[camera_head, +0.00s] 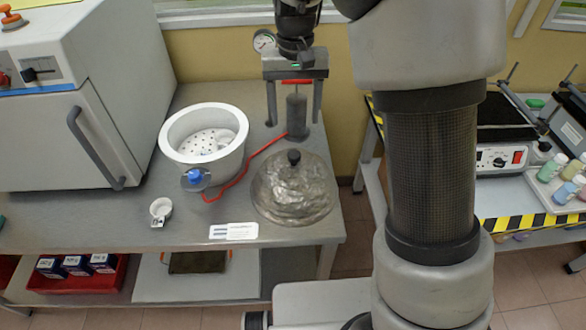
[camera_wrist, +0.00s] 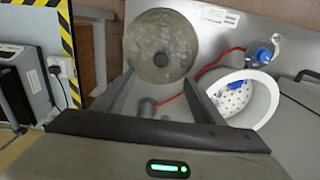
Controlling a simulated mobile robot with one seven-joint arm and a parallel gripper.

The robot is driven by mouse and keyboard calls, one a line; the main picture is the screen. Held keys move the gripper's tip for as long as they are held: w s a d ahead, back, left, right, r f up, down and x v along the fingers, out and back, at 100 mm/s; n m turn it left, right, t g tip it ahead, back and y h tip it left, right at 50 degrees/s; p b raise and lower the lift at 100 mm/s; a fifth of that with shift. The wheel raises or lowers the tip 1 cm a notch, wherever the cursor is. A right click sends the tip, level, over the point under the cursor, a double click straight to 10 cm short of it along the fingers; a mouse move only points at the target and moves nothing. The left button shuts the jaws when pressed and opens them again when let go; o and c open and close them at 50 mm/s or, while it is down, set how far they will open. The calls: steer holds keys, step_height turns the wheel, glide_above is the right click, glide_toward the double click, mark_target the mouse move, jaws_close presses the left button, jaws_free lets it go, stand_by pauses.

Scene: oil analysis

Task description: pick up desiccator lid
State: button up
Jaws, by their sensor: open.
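The desiccator lid (camera_head: 290,195) is a clear glass dome with a black knob on top. It rests on the metal bench near the front right corner, and in the wrist view (camera_wrist: 160,38) it lies beyond the fingertips. The white desiccator base (camera_head: 172,140) stands open to its left, with a perforated plate inside and a blue stopcock in front. My gripper (camera_head: 294,120) is open and empty, pointing down above the bench behind the lid. In the wrist view its fingers (camera_wrist: 158,78) are wide apart, with the lid's knob outside them.
A red hose (camera_head: 240,177) runs from the stopcock towards a grey cylinder (camera_head: 296,112) under my gripper. A large white oven (camera_head: 90,100) fills the bench's left. Another bench (camera_head: 500,205) stands right.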

mark_target(294, 155)
step_height(294, 155, down, 9)
steer(key=shift+r, duration=0.2)
steer(key=shift+s+a+f, duration=0.1)
steer(key=shift+f, duration=1.2)
steer(key=shift+s+f, duration=0.1)
steer(key=shift+f, duration=1.2)
steer(key=shift+s, duration=0.1)
jaws_close()
steer(key=shift+s+f, duration=0.15)
